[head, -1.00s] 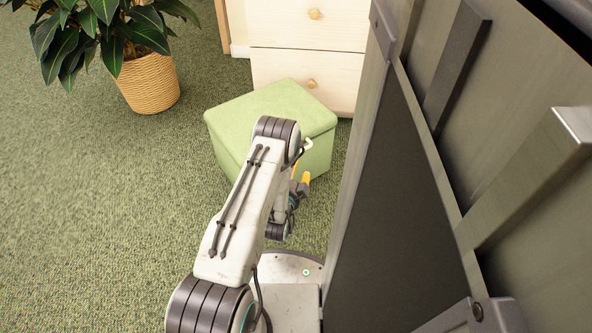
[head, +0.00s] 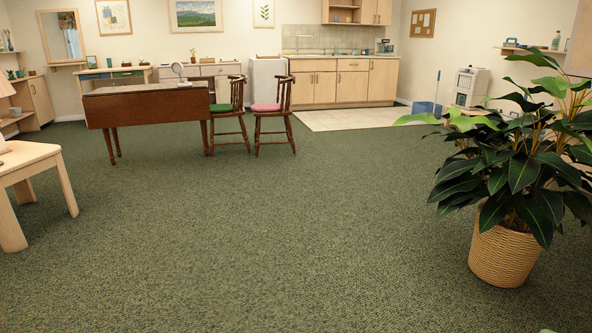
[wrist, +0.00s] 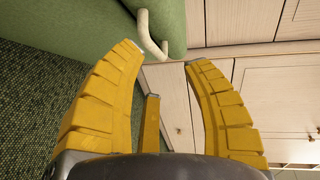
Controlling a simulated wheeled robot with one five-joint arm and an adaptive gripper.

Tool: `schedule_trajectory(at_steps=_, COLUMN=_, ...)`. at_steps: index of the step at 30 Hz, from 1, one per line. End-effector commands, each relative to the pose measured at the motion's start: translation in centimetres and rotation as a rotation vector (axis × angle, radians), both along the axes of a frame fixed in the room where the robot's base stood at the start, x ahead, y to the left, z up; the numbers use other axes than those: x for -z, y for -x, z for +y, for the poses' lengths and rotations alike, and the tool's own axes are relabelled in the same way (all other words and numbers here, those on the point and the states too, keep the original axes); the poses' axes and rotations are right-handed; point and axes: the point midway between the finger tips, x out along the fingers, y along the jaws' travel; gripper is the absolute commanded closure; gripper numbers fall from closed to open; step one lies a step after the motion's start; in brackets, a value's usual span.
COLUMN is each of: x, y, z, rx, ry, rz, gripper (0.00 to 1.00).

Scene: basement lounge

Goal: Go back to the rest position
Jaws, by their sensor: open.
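My gripper (wrist: 163,58) shows in the wrist view, with its yellow fingers spread apart. Nothing sits between the fingertips. A green padded stool (wrist: 65,22) lies beyond the fingers at the top left of the wrist view. A cream curved bar (wrist: 148,36) runs down against its right part, just past the fingertips; I cannot tell whether the fingers touch it. My arm and gripper are not in the head view.
Pale wooden drawers (wrist: 262,90) are close on the right in the wrist view. In the head view a potted plant (head: 503,256) stands at right, a pale table (head: 30,158) at left, and a brown table (head: 145,106) with chairs farther back. Open green carpet lies between.

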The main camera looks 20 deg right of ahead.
Motion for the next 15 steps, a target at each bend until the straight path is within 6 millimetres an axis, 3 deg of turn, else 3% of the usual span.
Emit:
schedule_trajectory(at_steps=1, x=-2.0, y=-1.4, z=-0.8, rx=-0.033, ry=-0.01, rz=0.018, gripper=0.55)
schedule_trajectory(at_steps=5, x=-6.6, y=-6.2, z=-2.8, rx=-0.149, ry=-0.069, rz=0.086, gripper=0.55)
schedule_trajectory(at_steps=8, x=-10.9, y=-11.3, z=-3.9, rx=-0.267, ry=-0.127, rz=0.161, gripper=0.55)
schedule_trajectory(at_steps=11, x=-15.2, y=-16.6, z=-4.0, rx=-0.391, ry=-0.181, rz=0.243, gripper=0.55)
schedule_trajectory(at_steps=15, x=-21.2, y=-23.8, z=-2.6, rx=-0.569, ry=-0.241, rz=0.368, gripper=0.55)
